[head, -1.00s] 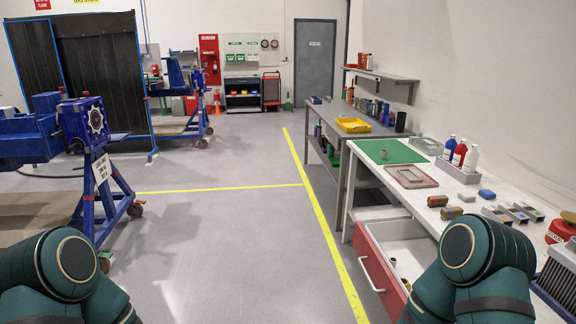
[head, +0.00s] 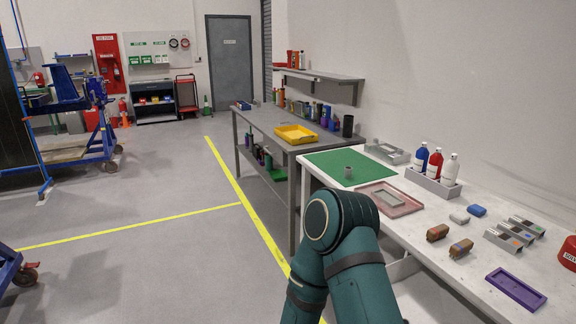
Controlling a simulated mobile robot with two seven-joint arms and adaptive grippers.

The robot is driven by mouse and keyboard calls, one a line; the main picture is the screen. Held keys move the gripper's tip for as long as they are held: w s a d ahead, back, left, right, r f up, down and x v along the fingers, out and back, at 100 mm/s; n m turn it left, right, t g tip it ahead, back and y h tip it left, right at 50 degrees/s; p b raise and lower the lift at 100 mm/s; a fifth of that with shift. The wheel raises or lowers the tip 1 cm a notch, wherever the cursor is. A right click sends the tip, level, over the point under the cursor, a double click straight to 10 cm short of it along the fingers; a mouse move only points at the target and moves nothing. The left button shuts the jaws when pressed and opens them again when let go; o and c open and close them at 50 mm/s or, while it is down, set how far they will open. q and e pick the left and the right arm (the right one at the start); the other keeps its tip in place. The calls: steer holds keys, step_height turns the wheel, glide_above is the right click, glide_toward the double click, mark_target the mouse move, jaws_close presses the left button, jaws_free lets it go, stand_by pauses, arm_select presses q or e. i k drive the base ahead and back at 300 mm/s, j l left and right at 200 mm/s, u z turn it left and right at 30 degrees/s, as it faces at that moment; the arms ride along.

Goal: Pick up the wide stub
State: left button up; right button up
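A small grey cylindrical piece (head: 347,172) stands on the green mat (head: 322,163) on the white workbench. It is the only short stub-like piece I make out now, and I cannot tell whether it is the wide stub. Two brown blocks (head: 437,232) lie nearer on the bench. My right arm's teal links stand in front of the bench's left edge and hide part of its front. Neither gripper shows in the head view, and my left arm is out of view. The red drawer under the bench no longer shows.
A pink-rimmed tray (head: 405,205), bottles in a grey holder (head: 434,184), grey blocks (head: 503,238) and a purple tray (head: 515,289) occupy the bench. A grey bench (head: 247,122) with a yellow bin (head: 297,134) stands behind.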

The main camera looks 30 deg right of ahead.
mark_target(348, 170)
steer(key=i+z, duration=0.25)
steer(key=i, duration=0.2)
steer(key=i+j+z, duration=0.1)
steer(key=i+z, duration=0.15)
steer(key=i, duration=0.15)
steer(key=i+j+z, duration=0.2)
steer(key=i, duration=0.25)
steer(key=i+j+z, duration=0.1)
steer(key=i+z, duration=0.15)
steer(key=z, duration=0.15)
steer(key=i+j+z, duration=0.15)
steer(key=z, duration=0.25)
steer(key=i+j+z, duration=0.2)
steer(key=z, duration=0.2)
steer(key=i+j+z, duration=0.15)
steer(key=z, duration=0.2)
steer(key=i+j+z, duration=0.15)
steer(key=z, duration=0.25)
steer(key=j+z, duration=0.35)
steer(key=i+j, duration=0.05)
